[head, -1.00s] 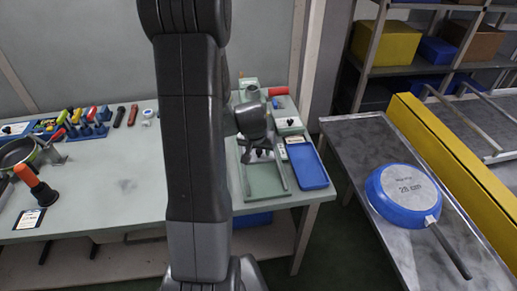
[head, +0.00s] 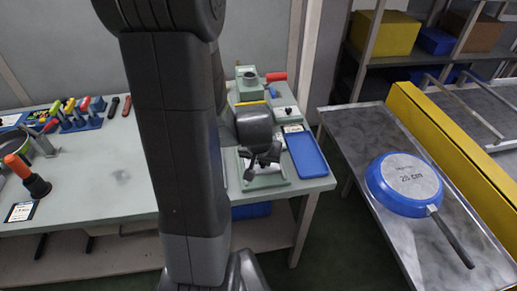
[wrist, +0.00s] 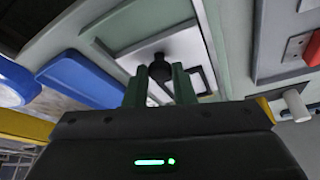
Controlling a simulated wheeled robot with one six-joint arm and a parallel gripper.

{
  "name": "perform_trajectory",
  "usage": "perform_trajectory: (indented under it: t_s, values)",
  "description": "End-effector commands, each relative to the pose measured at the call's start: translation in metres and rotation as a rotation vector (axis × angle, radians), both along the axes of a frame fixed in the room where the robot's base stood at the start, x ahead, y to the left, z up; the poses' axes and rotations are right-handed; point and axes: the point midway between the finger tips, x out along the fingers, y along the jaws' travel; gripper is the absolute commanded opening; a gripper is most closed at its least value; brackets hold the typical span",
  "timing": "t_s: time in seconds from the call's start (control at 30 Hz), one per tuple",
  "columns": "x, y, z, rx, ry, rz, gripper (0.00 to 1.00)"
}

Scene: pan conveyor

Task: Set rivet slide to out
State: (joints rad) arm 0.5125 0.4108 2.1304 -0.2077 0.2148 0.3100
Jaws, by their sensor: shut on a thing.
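In the wrist view a black knob (wrist: 160,68) stands on a pale plate with a dark border (wrist: 197,48); I take it to be the rivet slide. My gripper (wrist: 160,82) has its two green fingers on either side of the knob and is shut on it. In the head view my gripper (head: 262,170) is low over a pale green base (head: 268,183) at the right end of the bench. My arm hides part of this spot, and the knob cannot be made out there. I cannot read the slide's position.
A blue tray (head: 306,154) lies close to the right of my gripper. A grey block with a black knob (head: 287,112) and a red handle (head: 277,77) stand behind. A blue pan (head: 404,184) lies upside down on the metal table. The bench's middle is clear.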

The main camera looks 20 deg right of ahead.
Motion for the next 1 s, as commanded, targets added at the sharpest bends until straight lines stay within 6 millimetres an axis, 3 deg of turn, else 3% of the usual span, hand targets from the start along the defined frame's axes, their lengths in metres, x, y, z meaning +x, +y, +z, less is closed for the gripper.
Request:
perform_trajectory:
  t_s: [0.2, 0.53, 0.57, 0.63, 1.0]
  values:
    - [-0.029, 0.007, 0.000, 0.000, -0.001, -0.003, 0.00]
    - [-0.032, 0.008, 0.000, 0.002, 0.004, -0.001, 0.00]
    - [-0.032, 0.008, 0.000, 0.002, 0.004, -0.001, 0.29]
    - [-0.031, 0.008, 0.000, 0.002, 0.004, -0.001, 0.43]
    - [-0.031, 0.008, 0.003, -0.001, 0.001, 0.000, 0.45]
